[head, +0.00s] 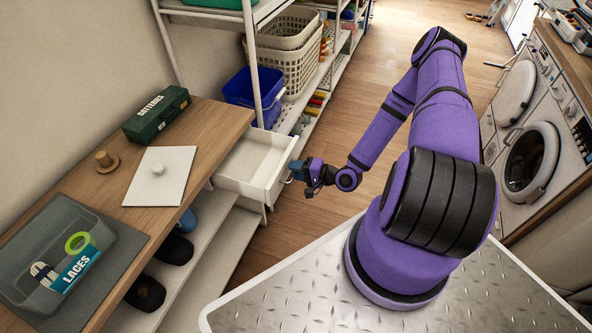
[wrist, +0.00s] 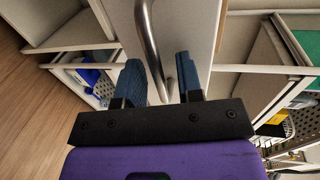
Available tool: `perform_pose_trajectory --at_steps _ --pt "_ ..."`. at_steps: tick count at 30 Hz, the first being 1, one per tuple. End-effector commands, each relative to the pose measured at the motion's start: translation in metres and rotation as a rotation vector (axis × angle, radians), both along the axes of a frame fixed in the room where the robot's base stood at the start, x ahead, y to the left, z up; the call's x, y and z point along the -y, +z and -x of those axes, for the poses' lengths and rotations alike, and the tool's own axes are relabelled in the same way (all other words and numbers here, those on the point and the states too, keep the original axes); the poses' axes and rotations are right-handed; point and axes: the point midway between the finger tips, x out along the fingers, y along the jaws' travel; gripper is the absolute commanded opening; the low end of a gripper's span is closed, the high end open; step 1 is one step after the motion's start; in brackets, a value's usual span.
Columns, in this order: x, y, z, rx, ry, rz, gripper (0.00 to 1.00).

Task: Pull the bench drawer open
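The white bench drawer (head: 240,185) stands pulled out from the right end of the wooden bench (head: 215,112), and its inside looks empty. Its metal bar handle (wrist: 149,38) runs up the drawer front (wrist: 192,25) in the wrist view. My gripper (head: 297,172) is at the drawer front. In the wrist view my gripper (wrist: 167,78) has its two blue fingers apart, with the lower end of the handle between them.
On the bench are a green batteries box (head: 156,114), a white board with a knob (head: 160,178), a wooden peg (head: 106,161) and a grey laces tray (head: 98,228). Shoes (head: 174,249) sit below. Shelving with a blue bin (head: 252,92) stands behind the drawer. Wooden floor (head: 300,232) is clear to its right.

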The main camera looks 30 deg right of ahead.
Motion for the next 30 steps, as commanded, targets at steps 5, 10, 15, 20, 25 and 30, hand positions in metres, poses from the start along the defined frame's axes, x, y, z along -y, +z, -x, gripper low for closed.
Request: perform_pose_trajectory --at_steps 5,10,15,20,25,30 --pt "0.0 0.0 0.0 0.0 0.0 0.0 0.33" --pt "0.005 0.002 0.006 0.0 -0.001 0.0 0.33" --pt "0.02 0.007 0.026 -0.001 -0.003 0.002 0.33" --pt "0.039 0.013 0.051 -0.001 -0.004 0.003 0.33" --pt "0.053 0.019 0.072 0.0 -0.003 0.001 0.33" --pt "0.061 0.022 0.083 -0.001 -0.001 0.001 0.33"
